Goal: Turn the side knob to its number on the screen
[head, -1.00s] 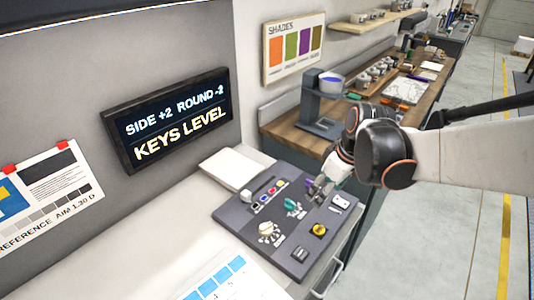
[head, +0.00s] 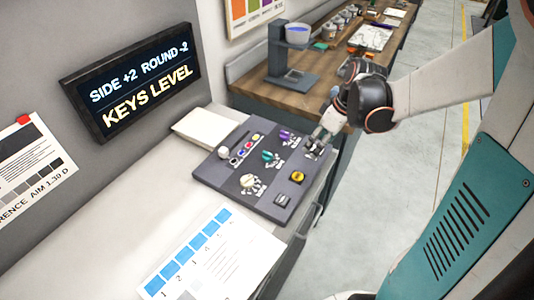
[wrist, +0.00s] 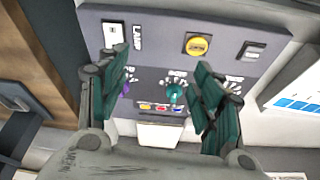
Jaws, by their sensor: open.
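The screen (head: 130,80) reads "SIDE +2 ROUND -2" over "KEYS LEVEL". The dark control panel (head: 222,170) carries a teal knob (head: 270,156), a purple knob (head: 286,135) and a cream knob (head: 248,181). In the wrist view, the teal knob (wrist: 175,92) shows between my open fingers, apart from both; its upside-down label looks like SIDE. The purple knob (wrist: 125,88) is partly behind the left finger. The right finger hides the cream knob. My gripper (head: 314,148) is open and empty by the panel's right edge. I cannot read the knob's pointer setting.
A yellow button (head: 298,177) and a dark switch (head: 282,199) sit near the panel's front edge. A white lamp switch (wrist: 113,34) is beside the left finger. A printed sheet (head: 215,260) lies in front of the panel; a pale pad (head: 205,127) lies behind it.

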